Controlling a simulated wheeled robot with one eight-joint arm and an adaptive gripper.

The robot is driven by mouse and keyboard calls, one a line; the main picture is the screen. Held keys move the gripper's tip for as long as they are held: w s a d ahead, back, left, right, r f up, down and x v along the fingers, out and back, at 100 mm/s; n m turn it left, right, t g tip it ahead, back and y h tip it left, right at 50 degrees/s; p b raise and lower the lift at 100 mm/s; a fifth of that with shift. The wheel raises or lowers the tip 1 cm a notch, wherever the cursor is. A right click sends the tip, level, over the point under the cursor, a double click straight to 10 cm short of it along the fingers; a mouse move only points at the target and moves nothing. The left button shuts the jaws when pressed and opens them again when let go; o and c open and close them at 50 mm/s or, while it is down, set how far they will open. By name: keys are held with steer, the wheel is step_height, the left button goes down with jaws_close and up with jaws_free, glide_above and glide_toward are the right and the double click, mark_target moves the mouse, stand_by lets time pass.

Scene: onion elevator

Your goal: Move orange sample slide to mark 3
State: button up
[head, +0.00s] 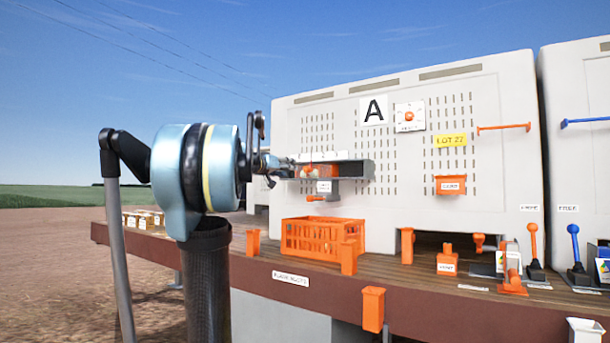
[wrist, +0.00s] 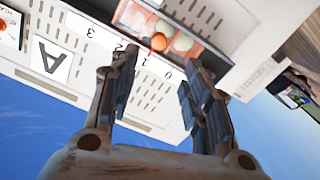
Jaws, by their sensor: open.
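The orange sample slide (wrist: 136,16) sits in a grey shelf-like channel (head: 350,172) on the white machine's face. In the wrist view it is a pale orange tray holding roundish pale pieces, with a round orange piece (wrist: 158,42) at its near edge. A small red pointer by that piece points close to mark 1 (wrist: 144,62). Mark 3 (wrist: 89,32) is farther left on the white scale strip. My gripper (wrist: 161,78) is open, its fingers spread below the round orange piece with nothing between them. In the head view my gripper (head: 282,166) is at the channel's left end.
An orange crate (head: 312,238) stands on the wooden deck below the channel. An orange handle (head: 322,197) hangs just under the channel. Orange levers and posts stand along the deck at the right. A machine with blue parts (head: 580,150) is farther right.

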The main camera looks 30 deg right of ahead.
mark_target(306, 170)
steer(key=x, duration=1.5)
steer(key=shift+w+d, duration=0.1)
steer(key=shift+d, duration=0.1)
steer(key=shift+c, duration=0.4)
jaws_close()
